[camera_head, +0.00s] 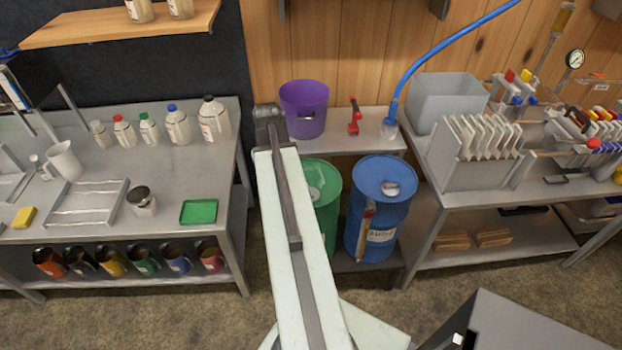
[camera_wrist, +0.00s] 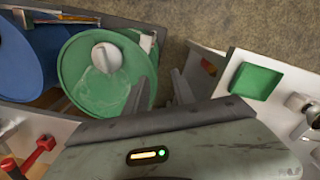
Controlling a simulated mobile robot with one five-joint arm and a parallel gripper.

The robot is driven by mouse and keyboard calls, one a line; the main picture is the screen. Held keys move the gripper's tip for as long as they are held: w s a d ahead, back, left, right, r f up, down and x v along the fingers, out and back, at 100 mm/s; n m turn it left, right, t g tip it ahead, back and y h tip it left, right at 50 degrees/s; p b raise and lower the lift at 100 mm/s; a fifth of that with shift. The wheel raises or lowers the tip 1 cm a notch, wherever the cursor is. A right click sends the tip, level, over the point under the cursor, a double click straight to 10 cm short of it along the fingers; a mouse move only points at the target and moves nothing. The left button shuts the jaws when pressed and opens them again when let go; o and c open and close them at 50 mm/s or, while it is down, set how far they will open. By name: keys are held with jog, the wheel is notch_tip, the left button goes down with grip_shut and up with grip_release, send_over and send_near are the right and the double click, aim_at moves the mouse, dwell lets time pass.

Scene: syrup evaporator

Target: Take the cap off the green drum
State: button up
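The green drum (camera_head: 328,195) stands under the small grey table, partly hidden behind my arm. In the wrist view its green lid (camera_wrist: 85,85) faces the camera, with a pale round cap (camera_wrist: 107,57) on it. In the head view the cap is mostly hidden by my arm. My gripper (camera_wrist: 160,75) is open, with nothing between its two dark fingers. The fingers lie at the right edge of the lid in the picture, apart from the cap. In the head view the arm's dark end shows above the drum, but its fingers cannot be made out.
A blue drum (camera_head: 383,200) with a similar pale cap stands right beside the green one. A purple bucket (camera_head: 304,108) and a red tool (camera_head: 354,117) are on the small table (camera_head: 340,146) above. A bench with bottles and a green tray (camera_head: 199,212) is at the left.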

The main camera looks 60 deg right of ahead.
jog(key=m, duration=0.1)
send_over(311, 193)
jog(key=d, duration=0.1)
jog(key=shift+w+d+f, duration=0.1)
jog(key=shift+w+f, duration=0.3)
jog(key=shift+f, duration=0.1)
notch_tip(311, 193, down, 8)
jog(key=b, duration=0.8)
jog(key=shift+b, duration=0.4)
jog(key=shift+s+a+f+b, duration=0.2)
jog(key=shift+s+a+b, duration=0.2)
jog(key=shift+a+b, duration=0.25)
grip_shut()
jog(key=shift+w+d+r+p, duration=0.25)
jog(key=shift+r+p, duration=0.25)
jog(key=shift+p, duration=0.3)
jog(key=shift+w+d+r+p, duration=0.15)
jog(key=shift+d+r+p, duration=0.1)
jog(key=shift+r+p, duration=0.4)
jog(key=shift+w+d+r+p, duration=0.1)
jog(key=shift+r+p, duration=1)
jog(key=shift+p, duration=0.25)
